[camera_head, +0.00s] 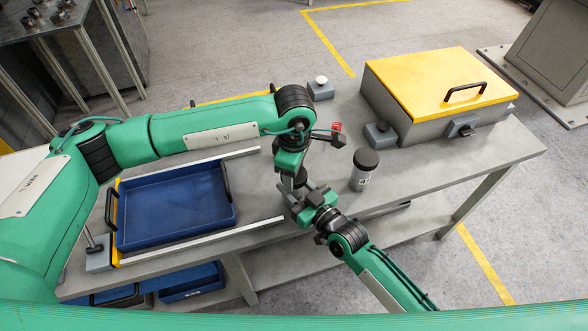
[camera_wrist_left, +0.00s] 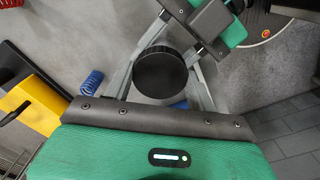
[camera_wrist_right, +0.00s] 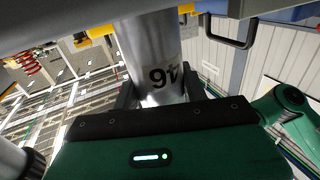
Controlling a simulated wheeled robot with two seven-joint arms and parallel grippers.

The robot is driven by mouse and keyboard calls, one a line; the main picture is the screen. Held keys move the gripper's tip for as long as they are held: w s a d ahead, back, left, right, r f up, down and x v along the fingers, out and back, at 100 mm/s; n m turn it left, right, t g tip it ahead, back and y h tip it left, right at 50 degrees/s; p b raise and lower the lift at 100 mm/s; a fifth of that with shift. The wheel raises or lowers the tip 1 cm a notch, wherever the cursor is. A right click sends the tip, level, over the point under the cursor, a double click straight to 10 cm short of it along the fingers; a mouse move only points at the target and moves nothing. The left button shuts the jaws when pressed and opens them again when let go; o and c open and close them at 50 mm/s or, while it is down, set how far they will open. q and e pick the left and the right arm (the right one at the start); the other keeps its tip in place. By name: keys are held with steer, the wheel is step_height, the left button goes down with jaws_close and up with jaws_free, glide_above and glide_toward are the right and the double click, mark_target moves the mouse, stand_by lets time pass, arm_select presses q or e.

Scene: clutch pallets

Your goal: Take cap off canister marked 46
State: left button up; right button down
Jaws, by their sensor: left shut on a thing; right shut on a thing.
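The canister marked 46 (camera_wrist_right: 150,45) is a silver cylinder with black digits, which appear inverted in the right wrist view. My right gripper (camera_wrist_right: 160,92) is shut around its body. Its round black cap (camera_wrist_left: 160,72) fills the space between the fingers of my left gripper (camera_wrist_left: 160,80), which is shut on it from above. In the head view my left gripper (camera_head: 291,168) is directly above my right gripper (camera_head: 312,203). The canister is mostly hidden between them there, and I cannot tell whether the cap is loosened.
A second black-capped canister (camera_head: 361,182) stands close to the right on the grey table (camera_head: 430,160). A blue tray (camera_head: 175,212) lies at left between pale rails. A grey box with a yellow lid (camera_head: 440,80) is at back right.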

arm_select(q)
steer(key=n, duration=0.4)
steer(key=shift+n, duration=0.4)
steer(key=n, duration=0.7)
steer(key=shift+n, duration=0.4)
steer(key=n, duration=1.1)
steer(key=shift+r, duration=0.1)
steer(key=n, duration=0.6)
steer(key=shift+n, duration=0.3)
steer(key=shift+r, duration=0.1)
steer(key=shift+r, duration=1.05)
